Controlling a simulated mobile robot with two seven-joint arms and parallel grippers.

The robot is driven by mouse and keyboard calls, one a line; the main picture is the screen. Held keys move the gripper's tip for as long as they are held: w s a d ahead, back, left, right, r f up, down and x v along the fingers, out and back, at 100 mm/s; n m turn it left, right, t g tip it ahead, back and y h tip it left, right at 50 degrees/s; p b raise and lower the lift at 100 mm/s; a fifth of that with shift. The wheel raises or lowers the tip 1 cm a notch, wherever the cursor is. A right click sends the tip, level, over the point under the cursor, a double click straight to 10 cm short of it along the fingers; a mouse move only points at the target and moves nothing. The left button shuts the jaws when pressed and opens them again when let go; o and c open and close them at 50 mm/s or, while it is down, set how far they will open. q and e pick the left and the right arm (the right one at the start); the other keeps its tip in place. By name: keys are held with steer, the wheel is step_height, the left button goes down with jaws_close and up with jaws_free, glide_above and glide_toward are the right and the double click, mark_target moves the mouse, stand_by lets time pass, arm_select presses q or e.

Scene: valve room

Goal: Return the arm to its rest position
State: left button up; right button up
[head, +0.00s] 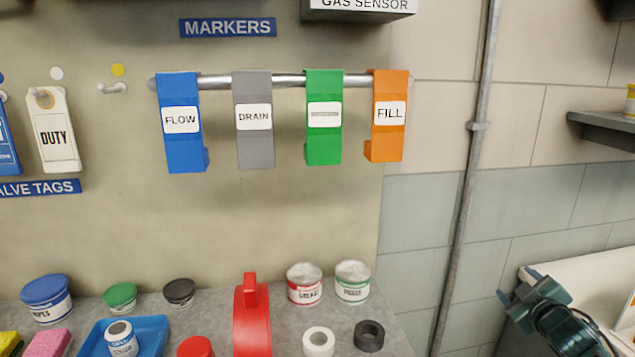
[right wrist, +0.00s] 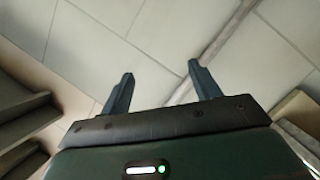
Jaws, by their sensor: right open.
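My right gripper (head: 518,282) shows at the lower right of the head view, to the right of the grey bench and away from the things on it. In the right wrist view its two fingers (right wrist: 160,88) are spread apart, with nothing between them. Pale wall tiles show beyond the fingers. My left gripper is not in the head view.
Blue (head: 180,150), grey (head: 254,150), green (head: 323,145) and orange (head: 386,140) markers hang on a rail. The bench (head: 388,335) holds tubs, tape rolls, a red object (head: 252,320) and a blue tray (head: 155,335). A pipe (head: 466,180) and a shelf (head: 600,130) are at right.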

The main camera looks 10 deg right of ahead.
steer(key=s+a+f+g+y, duration=0.1)
steer(key=s+a+f+y, duration=0.1)
steer(key=s+a+f, duration=0.6)
steer(key=s+a+f+g+y, duration=0.25)
steer(key=s+a+f, duration=0.25)
steer(key=a+f, duration=0.65)
steer(key=s+a+m+y, duration=0.3)
steer(key=s+a, duration=1)
steer(key=a, duration=0.4)
steer(key=shift+s+a+f+g, duration=0.15)
steer(key=shift+s+a+g, duration=0.15)
steer(key=shift+s+g, duration=0.15)
